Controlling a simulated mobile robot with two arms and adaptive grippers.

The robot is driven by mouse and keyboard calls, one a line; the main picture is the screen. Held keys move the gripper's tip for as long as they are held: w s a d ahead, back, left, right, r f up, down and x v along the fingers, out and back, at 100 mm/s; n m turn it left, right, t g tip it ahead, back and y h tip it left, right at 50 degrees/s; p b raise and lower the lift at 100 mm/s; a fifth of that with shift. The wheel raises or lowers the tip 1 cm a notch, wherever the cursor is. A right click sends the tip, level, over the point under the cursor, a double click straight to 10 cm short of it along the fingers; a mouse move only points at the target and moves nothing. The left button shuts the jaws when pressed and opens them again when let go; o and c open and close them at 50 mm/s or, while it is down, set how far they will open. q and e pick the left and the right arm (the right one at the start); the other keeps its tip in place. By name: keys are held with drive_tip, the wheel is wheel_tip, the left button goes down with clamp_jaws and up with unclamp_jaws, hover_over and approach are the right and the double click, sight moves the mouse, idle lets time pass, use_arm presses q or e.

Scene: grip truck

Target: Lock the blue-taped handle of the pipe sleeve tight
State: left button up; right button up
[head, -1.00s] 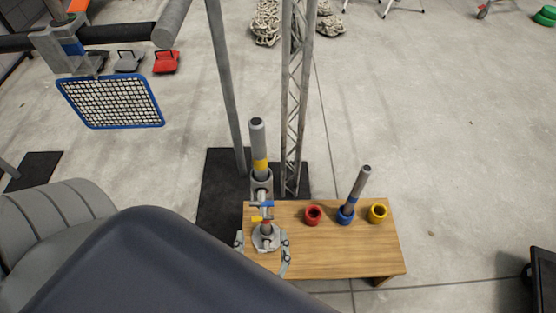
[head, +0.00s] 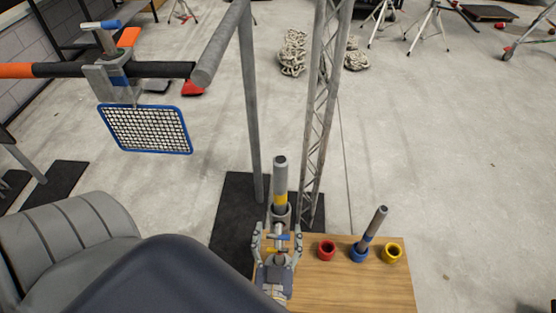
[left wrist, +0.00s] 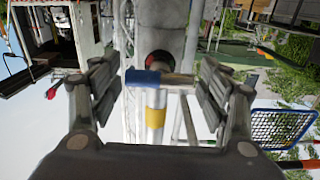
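The grey upright pipe sleeve (head: 281,213) stands at the left end of the wooden table, with a yellow-banded pipe (head: 280,172) rising from it. Its short cross handle has blue tape (head: 275,237) on its left part. In the left wrist view the blue-taped handle (left wrist: 143,77) lies crosswise between the finger pads, with a visible gap on each side. My left gripper (head: 277,243) is open around the handle and not closed on it. The sleeve's lower part is hidden behind the gripper. My right gripper is in neither view.
Red (head: 326,250), blue (head: 360,253) and yellow (head: 392,253) rings sit on the table (head: 350,290); a grey pipe stands in the blue one. A post (head: 250,110) and lattice truss (head: 322,110) rise behind. A framed net (head: 147,129) hangs from a clamped bar at upper left.

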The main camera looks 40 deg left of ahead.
use_arm(q)
drive_tip(key=c, duration=1)
drive_tip(key=shift+o, duration=0.2)
